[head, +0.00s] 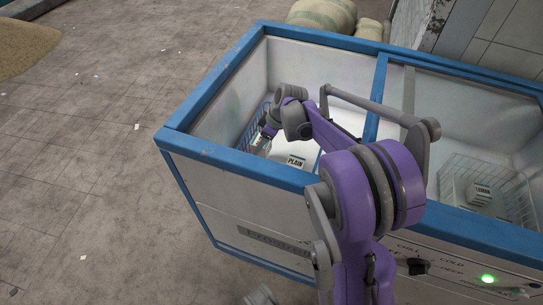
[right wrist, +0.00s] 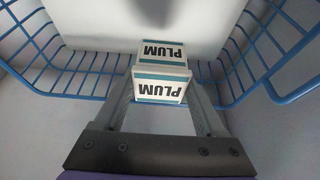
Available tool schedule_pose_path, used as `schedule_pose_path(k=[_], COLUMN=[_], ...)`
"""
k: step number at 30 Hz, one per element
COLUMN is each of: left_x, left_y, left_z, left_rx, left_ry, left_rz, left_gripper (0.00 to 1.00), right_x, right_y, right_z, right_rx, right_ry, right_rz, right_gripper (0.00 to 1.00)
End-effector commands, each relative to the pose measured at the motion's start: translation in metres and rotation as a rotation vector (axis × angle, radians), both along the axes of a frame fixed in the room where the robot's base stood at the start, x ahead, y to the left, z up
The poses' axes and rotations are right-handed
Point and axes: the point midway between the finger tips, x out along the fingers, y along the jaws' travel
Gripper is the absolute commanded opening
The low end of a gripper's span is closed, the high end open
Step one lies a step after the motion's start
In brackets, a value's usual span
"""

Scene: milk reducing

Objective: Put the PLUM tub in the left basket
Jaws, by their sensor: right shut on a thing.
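My right gripper (right wrist: 161,98) is shut on a white PLUM tub (right wrist: 159,89) with teal stripes, its fingers on either side of the tub. A second PLUM label (right wrist: 162,51) shows just beyond it; I cannot tell whether it is another tub or part of the same one. Blue wire basket (right wrist: 85,75) walls show left and right of the held tub. In the head view my right gripper (head: 268,131) reaches down at the blue wire basket (head: 250,128) at the left of the freezer, with a small labelled tub (head: 260,143) at its tip.
A PLAIN tub (head: 296,161) lies on the white freezer floor right of the gripper. A LEMON tub (head: 481,191) sits in a pale wire basket (head: 515,200) in the right compartment. The blue freezer rim (head: 225,160) and divider (head: 376,95) stand around the arm.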

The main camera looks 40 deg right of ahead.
Motion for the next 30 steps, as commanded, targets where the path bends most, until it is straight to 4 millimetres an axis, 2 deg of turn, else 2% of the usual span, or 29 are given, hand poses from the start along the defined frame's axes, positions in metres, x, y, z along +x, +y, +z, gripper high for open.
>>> schedule_pose_path(k=[1,3,8,15,26,27,30], left_x=[0.0,0.001,0.001,0.002,0.002,0.002,0.002], left_y=[0.0,0.0,0.0,0.0,0.0,0.0,0.0], left_z=[-0.005,-0.008,-0.011,-0.022,-0.023,-0.023,-0.023], left_rx=[0.0,0.0,0.0,0.0,0.0,0.0,0.0], left_ry=[0.002,0.003,0.004,0.008,0.008,0.008,0.008], left_rz=[0.0,0.0,0.0,0.0,0.0,0.0,0.0], left_gripper=[0.5,0.5,0.5,0.5,0.5,0.5,0.5], right_x=[0.001,0.0,0.0,0.0,0.0,0.0,0.0], right_y=[0.0,0.0,0.0,0.0,0.0,0.0,0.0], right_z=[-0.012,-0.021,-0.031,-0.062,-0.066,-0.065,-0.065], right_rx=[0.0,0.0,0.0,0.0,0.001,0.0,0.0], right_ry=[0.0,0.0,0.0,0.0,0.0,0.0,0.0], right_rz=[0.0,-0.001,-0.001,-0.001,-0.002,-0.002,-0.002], right_gripper=[0.09,0.09,0.09,0.09,0.09,0.77,0.95])
